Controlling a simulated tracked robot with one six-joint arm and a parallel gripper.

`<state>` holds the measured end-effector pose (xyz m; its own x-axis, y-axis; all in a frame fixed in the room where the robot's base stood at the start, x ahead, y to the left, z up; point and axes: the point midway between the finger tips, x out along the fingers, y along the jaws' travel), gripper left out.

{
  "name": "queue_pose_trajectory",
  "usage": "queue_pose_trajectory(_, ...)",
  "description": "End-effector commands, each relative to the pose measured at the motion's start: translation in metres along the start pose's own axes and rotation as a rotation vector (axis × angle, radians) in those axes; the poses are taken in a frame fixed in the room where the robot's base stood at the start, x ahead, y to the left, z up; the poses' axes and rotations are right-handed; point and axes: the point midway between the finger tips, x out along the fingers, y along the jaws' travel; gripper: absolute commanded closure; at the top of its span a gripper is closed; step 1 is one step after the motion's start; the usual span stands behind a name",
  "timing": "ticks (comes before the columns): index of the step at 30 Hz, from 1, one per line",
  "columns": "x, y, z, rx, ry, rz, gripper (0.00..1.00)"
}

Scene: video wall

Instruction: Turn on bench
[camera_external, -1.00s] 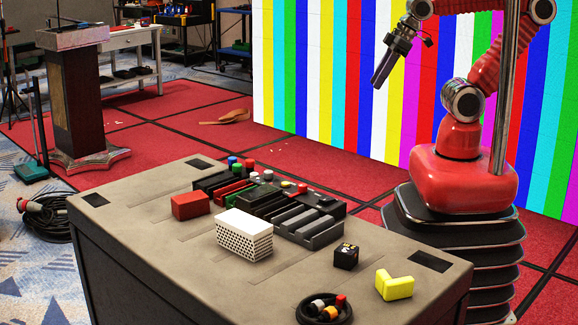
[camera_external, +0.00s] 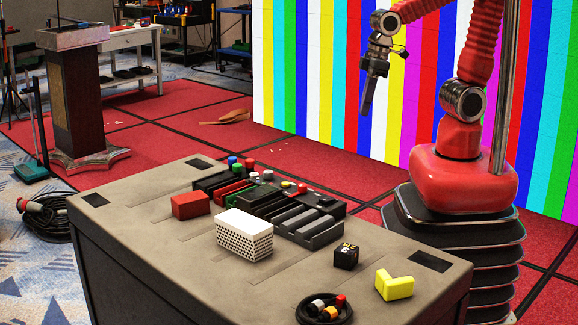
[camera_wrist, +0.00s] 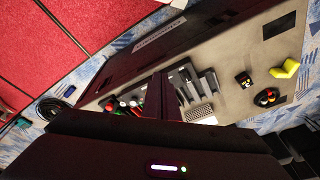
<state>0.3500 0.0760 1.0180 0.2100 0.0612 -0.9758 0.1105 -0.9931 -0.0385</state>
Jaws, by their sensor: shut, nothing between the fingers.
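The bench (camera_external: 150,222) is a grey-topped table with dark sides. On it stands a group of dark modules (camera_external: 290,215) with red, green, blue and white knobs or buttons. The modules also show in the wrist view (camera_wrist: 205,82), partly hidden by my gripper. My gripper (camera_external: 366,110) is shut and empty. It points down above and behind the far edge of the bench, apart from everything on it. I cannot tell which control belongs to the bench.
On the bench are a red block (camera_external: 190,205), a white perforated box (camera_external: 244,235), a black cube (camera_external: 346,256), a yellow L-shaped block (camera_external: 394,285) and a coiled cable (camera_external: 324,308). A striped video wall (camera_external: 290,60) stands behind. A lectern (camera_external: 75,100) stands at left.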

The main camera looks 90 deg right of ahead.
Motion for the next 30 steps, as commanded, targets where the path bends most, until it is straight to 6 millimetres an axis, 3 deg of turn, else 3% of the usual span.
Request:
queue_pose_trajectory(17, 0.061, -0.058, -0.041, 0.213, -0.122, -0.007, 1.00)
queue_pose_trajectory(24, 0.089, -0.085, -0.061, 0.393, -0.154, 0.003, 1.00)
queue_pose_trajectory(30, 0.101, -0.100, -0.085, 0.617, -0.143, 0.000, 1.00)
